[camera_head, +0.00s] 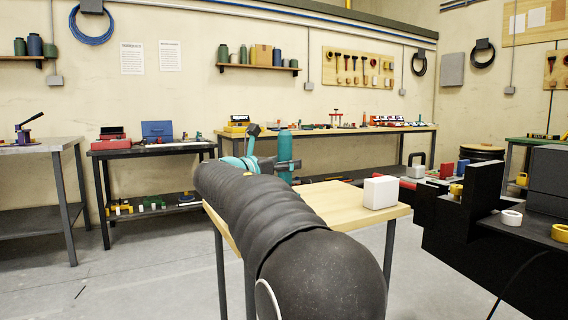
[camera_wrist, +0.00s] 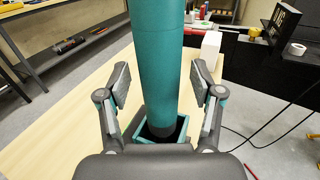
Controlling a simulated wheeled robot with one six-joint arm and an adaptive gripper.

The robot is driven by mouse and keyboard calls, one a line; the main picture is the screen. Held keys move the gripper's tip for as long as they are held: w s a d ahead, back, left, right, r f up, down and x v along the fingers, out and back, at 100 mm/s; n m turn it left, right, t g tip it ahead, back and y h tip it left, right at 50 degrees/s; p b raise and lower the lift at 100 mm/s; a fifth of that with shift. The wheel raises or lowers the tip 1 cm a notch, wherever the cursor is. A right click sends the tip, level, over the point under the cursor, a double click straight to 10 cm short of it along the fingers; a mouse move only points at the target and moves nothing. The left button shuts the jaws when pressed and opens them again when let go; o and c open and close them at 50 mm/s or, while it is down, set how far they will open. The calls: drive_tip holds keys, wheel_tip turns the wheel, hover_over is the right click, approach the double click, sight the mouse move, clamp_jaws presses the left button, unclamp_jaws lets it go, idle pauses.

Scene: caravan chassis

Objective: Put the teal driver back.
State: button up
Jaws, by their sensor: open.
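The teal driver (camera_wrist: 158,65) is a thick teal cylinder with a dark lower end. In the wrist view it stands upright with that end at or in a small square teal holder (camera_wrist: 181,131). I cannot tell how deep it sits, as my gripper's body hides the near side. My gripper (camera_wrist: 165,82) is open, with one finger on each side of the driver and gaps showing between. In the head view the driver (camera_head: 285,142) rises above the small wooden table (camera_head: 335,192), behind my arm. The holder is hidden there.
A white block (camera_head: 380,193) stands on the table's right side. Black stepped furniture (camera_head: 478,215) with rings and blocks is close on the right. A long bench (camera_head: 360,131) and a dark cart (camera_head: 150,146) stand behind. Grey floor is clear at left.

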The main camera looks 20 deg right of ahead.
drive_tip(key=v, duration=1.2)
drive_tip(key=shift+s+d, duration=0.1)
drive_tip(key=s+d+f+m+g+y+p, duration=0.2)
drive_tip(key=s+f+m+y, duration=0.75)
drive_tip(key=s+f, duration=0.65)
drive_tip(key=s+a+f+m+y, duration=0.3)
drive_tip(key=s+a+f+m, duration=0.2)
drive_tip(key=s, duration=0.3)
drive_tip(key=s+a+f+m+y+p, duration=0.1)
drive_tip(key=s+a+f+m+y, duration=0.3)
drive_tip(key=s+m, duration=0.4)
drive_tip(key=shift+s+a+f, duration=0.25)
drive_tip(key=shift+a+f, duration=0.35)
drive_tip(key=shift+f, duration=0.2)
drive_tip(key=shift+m, duration=0.25)
